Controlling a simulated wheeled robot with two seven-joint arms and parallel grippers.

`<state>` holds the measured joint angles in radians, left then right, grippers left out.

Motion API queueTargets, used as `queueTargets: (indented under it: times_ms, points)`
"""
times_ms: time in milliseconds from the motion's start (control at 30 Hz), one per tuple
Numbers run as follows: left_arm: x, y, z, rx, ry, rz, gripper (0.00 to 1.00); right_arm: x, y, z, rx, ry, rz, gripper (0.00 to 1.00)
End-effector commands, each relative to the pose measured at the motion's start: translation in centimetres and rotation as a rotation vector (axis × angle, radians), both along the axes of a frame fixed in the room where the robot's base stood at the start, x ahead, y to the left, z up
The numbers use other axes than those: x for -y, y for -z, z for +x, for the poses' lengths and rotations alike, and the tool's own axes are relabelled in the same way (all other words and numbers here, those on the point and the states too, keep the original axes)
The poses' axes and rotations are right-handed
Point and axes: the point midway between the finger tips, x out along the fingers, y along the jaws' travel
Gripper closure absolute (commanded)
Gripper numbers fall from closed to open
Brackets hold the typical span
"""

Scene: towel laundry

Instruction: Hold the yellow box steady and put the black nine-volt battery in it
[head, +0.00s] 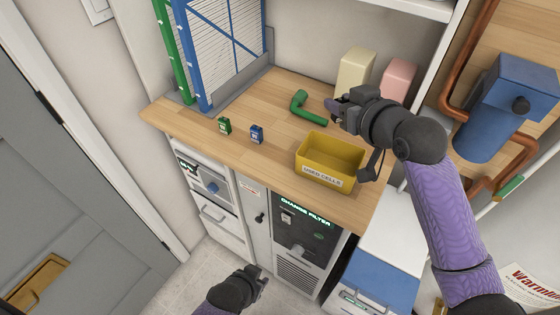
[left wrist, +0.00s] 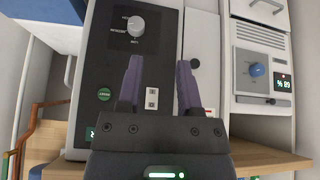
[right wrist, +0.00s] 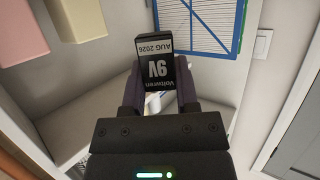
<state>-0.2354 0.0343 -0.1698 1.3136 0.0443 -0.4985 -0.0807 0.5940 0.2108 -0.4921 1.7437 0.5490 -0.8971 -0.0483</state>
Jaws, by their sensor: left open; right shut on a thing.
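The yellow box (head: 327,178), labelled "USED CELLS", sits upright near the front edge of the wooden counter. Its inside looks empty from here. My right gripper (head: 336,106) is above the counter, behind the box and to its upper right in the head view. It is shut on the black nine-volt battery (right wrist: 156,72), which shows clearly between the fingers in the right wrist view and is hard to make out in the head view. My left gripper (head: 258,281) is open and empty, low in front of the cabinet below the counter; its parted fingers show in the left wrist view (left wrist: 160,85).
A green item (head: 224,126) and a blue item (head: 257,134), both small, stand left of the box. A green elbow pipe (head: 307,108) lies behind it. Cream (head: 355,72) and pink (head: 397,81) blocks stand at the back. A blue-framed filter (head: 222,42) stands at left.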

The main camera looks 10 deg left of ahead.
Motion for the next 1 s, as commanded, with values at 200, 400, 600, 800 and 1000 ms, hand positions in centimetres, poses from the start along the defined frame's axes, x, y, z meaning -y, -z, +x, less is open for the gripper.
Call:
queueTargets:
  times_ms: [200, 400, 600, 800, 1000]
  points:
    - [2.1, -14.5, 9.7, 0.338, 0.006, -0.087, 0.54, 0.0, 0.0, 0.0, 0.000, 0.000, 0.000, 1.00]
    - [2.4, -25.1, 12.0, 0.555, 0.018, -0.128, 0.54, 0.0, 0.0, 0.0, 0.000, 0.000, 0.000, 1.00]
    - [2.4, -28.1, 12.7, 0.621, 0.022, -0.139, 0.54, 0.0, 0.0, 0.0, 0.000, 0.000, 0.000, 1.00]
    - [3.5, -26.4, 16.8, 0.621, 0.021, -0.139, 0.54, 0.0, 0.0, 0.0, 0.000, 0.000, 0.000, 1.00]
    - [4.5, -24.6, 20.9, 0.620, 0.023, -0.138, 0.54, 0.0, 0.0, 0.0, 0.000, 0.000, 0.000, 1.00]
